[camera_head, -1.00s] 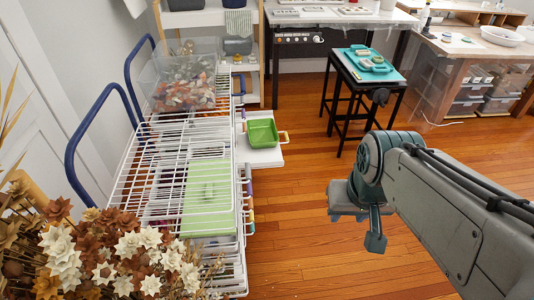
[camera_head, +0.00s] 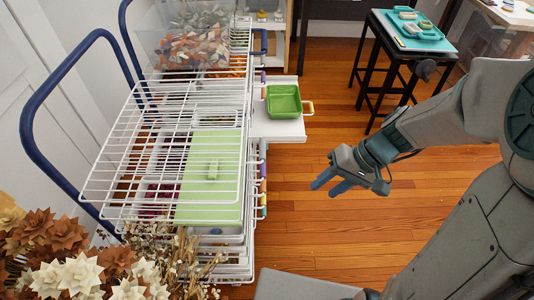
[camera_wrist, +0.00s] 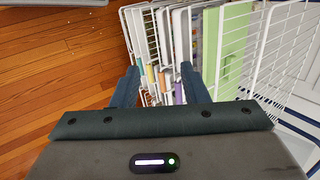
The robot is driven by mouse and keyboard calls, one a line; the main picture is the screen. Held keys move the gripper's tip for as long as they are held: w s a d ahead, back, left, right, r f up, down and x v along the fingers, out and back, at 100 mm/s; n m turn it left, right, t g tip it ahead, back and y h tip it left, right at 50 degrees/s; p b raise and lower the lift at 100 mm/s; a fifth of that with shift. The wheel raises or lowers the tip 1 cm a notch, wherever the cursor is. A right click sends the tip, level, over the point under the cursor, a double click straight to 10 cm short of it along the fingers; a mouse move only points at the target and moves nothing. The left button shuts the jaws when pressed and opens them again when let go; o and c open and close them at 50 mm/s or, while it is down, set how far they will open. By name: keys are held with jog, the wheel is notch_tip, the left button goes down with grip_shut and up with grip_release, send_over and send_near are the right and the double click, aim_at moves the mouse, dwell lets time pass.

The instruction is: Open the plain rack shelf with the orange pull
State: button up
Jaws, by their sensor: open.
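The white wire rack (camera_head: 110,190) stands at the left, with coloured pulls in a column along its right side. An orange-yellow pull (camera_head: 263,188) shows low on that side, and an orange one shows in the wrist view (camera_wrist: 164,80). One white shelf (camera_head: 285,131) sticks out to the right, with a green tray (camera_head: 284,101) on it and an orange-tan pull (camera_head: 308,108) at its end. My gripper (camera_head: 328,184) is open and empty, right of the rack and apart from it. In the wrist view, the pulls appear between my fingers (camera_wrist: 158,78), farther off.
Blue handles (camera_head: 60,100) rise at the rack's left. A clear bin (camera_head: 195,40) sits at its back, and dried flowers (camera_head: 80,265) are in front. A black stool (camera_head: 408,60) with a teal tray stands at the back right. The wooden floor between is clear.

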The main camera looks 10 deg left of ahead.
jog(key=w+a+f+m+t+y+b, duration=0.1)
jog(key=w+a+f+t+y+b, duration=0.2)
jog(key=f, duration=0.5)
jog(key=w+a+f+m+y+b, duration=0.1)
jog(key=w+a+f+y+b, duration=0.15)
jog(key=w+f+b, duration=0.5)
jog(key=w+a+f+m+t+y+b, duration=0.1)
jog(key=w+a+f+t+y+b, duration=0.2)
jog(key=f, duration=0.7)
jog(key=w+a+f+g+b, duration=0.1)
jog(key=a+f, duration=0.1)
jog(key=a, duration=1)
jog(key=shift+a+f+y, duration=0.15)
jog(key=shift+a+y, duration=0.2)
jog(key=shift+y, duration=0.1)
grip_shut()
jog(key=shift+d, duration=0.1)
